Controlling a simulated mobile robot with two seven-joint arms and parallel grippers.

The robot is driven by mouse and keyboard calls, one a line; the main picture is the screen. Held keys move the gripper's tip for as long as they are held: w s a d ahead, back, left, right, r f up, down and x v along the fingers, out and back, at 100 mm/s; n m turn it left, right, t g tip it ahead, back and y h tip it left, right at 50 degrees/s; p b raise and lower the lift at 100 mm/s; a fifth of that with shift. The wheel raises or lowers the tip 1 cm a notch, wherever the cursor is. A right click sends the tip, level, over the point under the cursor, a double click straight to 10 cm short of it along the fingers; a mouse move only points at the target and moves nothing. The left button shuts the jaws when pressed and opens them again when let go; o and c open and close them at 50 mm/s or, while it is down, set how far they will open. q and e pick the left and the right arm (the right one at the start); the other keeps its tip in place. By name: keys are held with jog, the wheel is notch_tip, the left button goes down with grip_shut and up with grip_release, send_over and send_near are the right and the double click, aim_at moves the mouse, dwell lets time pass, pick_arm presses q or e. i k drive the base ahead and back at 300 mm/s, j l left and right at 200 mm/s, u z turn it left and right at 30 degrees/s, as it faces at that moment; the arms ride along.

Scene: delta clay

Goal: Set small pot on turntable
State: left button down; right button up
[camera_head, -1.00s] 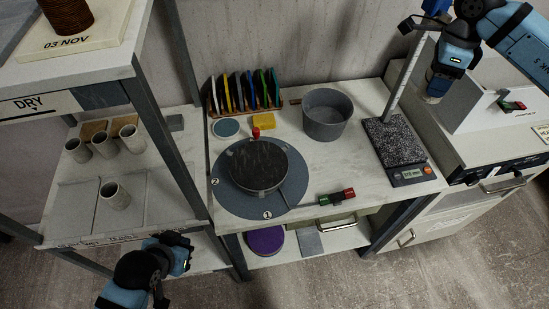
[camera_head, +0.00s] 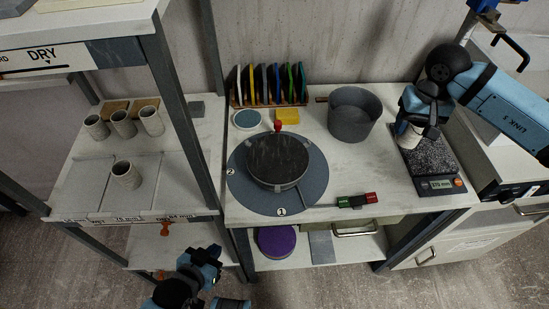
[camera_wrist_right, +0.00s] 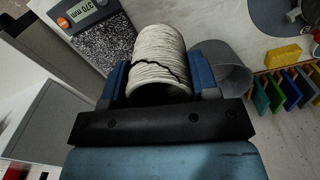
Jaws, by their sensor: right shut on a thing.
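The small pot (camera_wrist_right: 158,62) is a pale ribbed cylinder with a dark crack line, held between the fingers of my right gripper (camera_wrist_right: 163,82). In the head view the pot (camera_head: 409,134) hangs by the speckled gauge plate (camera_head: 440,157), under my right gripper (camera_head: 424,112); whether it touches the plate I cannot tell. The turntable (camera_head: 277,160) is a dark round wheel head on a grey-blue disc marked 1 and 2, with its top empty. My left gripper (camera_head: 205,262) is low at the front, away from the pots; its fingers are unclear.
A grey bucket (camera_head: 353,115) stands between the turntable and the gauge. Coloured tools stand in a rack (camera_head: 268,103) behind, with a yellow sponge (camera_head: 287,117). A red-green switch (camera_head: 357,200) lies near the front edge. Several similar pots (camera_head: 126,175) stand on the left shelf.

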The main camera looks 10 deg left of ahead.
aim_at(278, 157)
jog(key=k+l+u, duration=0.1)
jog(key=l+u, duration=0.3)
jog(key=k+l+u, duration=0.15)
jog(key=u, duration=0.25)
jog(key=l+u, duration=0.4)
jog(key=k+l+u, duration=0.15)
jog(key=l+u, duration=1.3)
jog(key=k+j, duration=0.05)
